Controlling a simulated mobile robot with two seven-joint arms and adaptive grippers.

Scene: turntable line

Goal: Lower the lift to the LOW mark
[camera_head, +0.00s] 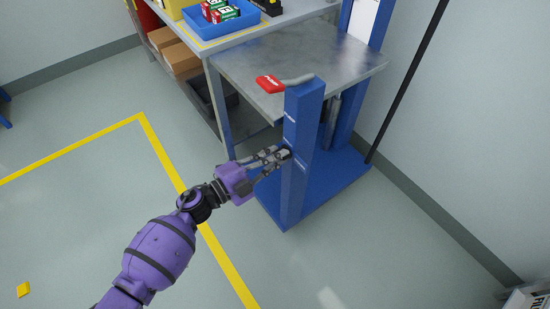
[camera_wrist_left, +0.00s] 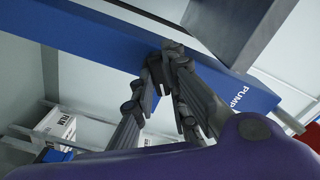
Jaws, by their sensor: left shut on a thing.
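The lift has a grey steel platform (camera_head: 320,62), a blue front post (camera_head: 304,115) and a blue base (camera_head: 335,190). The platform stands well above the base. Small white lettering runs down the post; the lower marks are too small to read. My left gripper (camera_head: 284,154) is at the post's left side, about mid-height. In the left wrist view its fingers (camera_wrist_left: 166,75) are shut on a small dark part against the blue post (camera_wrist_left: 110,38). The fingers mostly hide that part. My right gripper is out of view.
A workbench (camera_head: 215,42) stands behind and left of the platform, with a blue bin (camera_head: 225,26) of red and green boxes on it. Cardboard boxes (camera_head: 172,50) sit below. A black pole (camera_head: 405,85) leans at the right wall.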

